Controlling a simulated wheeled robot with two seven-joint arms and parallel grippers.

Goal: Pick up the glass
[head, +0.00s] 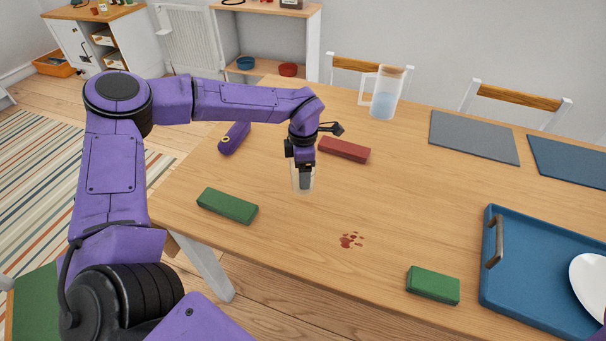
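A small clear glass (294,184) stands upright on the wooden table, left of the table's middle. My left gripper (305,180) points straight down at it from above. Its dark fingertips overlap the glass in the picture, with clear glass showing around them. I cannot tell whether the fingers are inside the glass, around it or touching it. Their opening is too small to judge. My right gripper is not in view.
Green blocks (227,206) (433,285), a red block (344,150) and a purple object (234,138) lie around the glass. A lidded pitcher (384,104) stands behind. Red spots (351,240) mark the wooden table (330,265). A blue tray (500,290) with a white plate (590,283) is right.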

